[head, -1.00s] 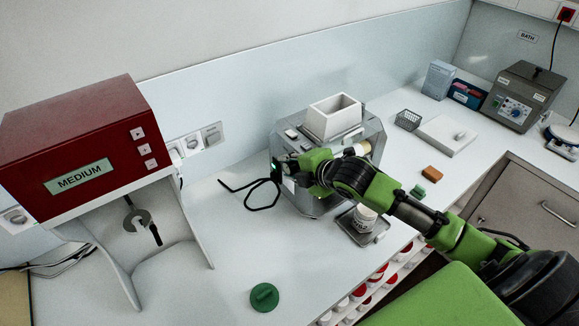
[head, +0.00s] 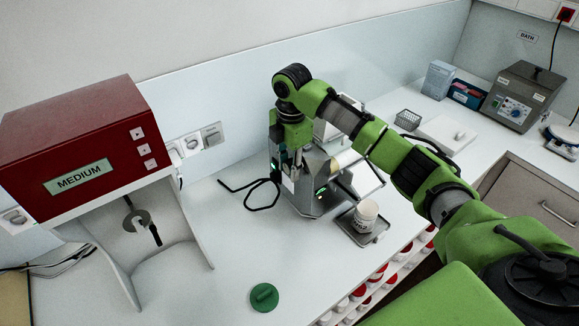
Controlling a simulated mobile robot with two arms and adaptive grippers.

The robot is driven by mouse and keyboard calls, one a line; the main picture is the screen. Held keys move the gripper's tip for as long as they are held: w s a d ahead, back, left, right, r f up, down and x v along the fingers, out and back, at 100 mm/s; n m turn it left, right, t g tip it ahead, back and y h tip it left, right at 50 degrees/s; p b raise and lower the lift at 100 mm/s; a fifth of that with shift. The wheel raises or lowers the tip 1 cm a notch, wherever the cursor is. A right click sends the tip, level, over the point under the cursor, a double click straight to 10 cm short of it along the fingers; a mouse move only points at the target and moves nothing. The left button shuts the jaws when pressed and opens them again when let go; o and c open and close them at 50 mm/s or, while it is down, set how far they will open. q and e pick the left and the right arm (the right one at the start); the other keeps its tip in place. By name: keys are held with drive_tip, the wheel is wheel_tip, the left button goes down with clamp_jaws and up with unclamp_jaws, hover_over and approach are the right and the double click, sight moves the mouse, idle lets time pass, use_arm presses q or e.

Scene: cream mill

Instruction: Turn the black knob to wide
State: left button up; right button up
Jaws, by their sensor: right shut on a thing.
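The grey metal mill (head: 310,205) stands in the middle of the bench, with small green lights on its faces. My right arm arches over it, and my right gripper (head: 287,165) points down at the mill's left side. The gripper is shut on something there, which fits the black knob. The knob itself is hidden by the fingers, so its setting cannot be read. A white cup (head: 366,214) stands on a metal tray (head: 362,239) at the mill's front right. My left gripper is out of view.
A red machine (head: 80,140) marked MEDIUM stands at left. A green round lid (head: 264,297) lies on the bench in front. A black cable (head: 262,205) lies left of the mill. A wire basket (head: 407,120) and a grey bath (head: 522,95) stand at back right.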

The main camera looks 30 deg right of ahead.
sight(287, 161)
drive_tip(key=shift+f+g, duration=0.15)
drive_tip(key=shift+g, duration=1.55)
drive_tip(key=shift+s+f+g+h, duration=0.2)
drive_tip(key=shift+g+h, duration=0.1)
drive_tip(key=shift+g, duration=0.1)
drive_tip(key=o, duration=1.1)
drive_tip(key=shift+r, duration=0.1)
drive_tip(key=shift+w+r, duration=0.25)
drive_tip(key=shift+r, duration=0.1)
drive_tip(key=v, duration=0.7)
drive_tip(key=shift+s, duration=0.1)
drive_tip(key=shift+f, duration=0.1)
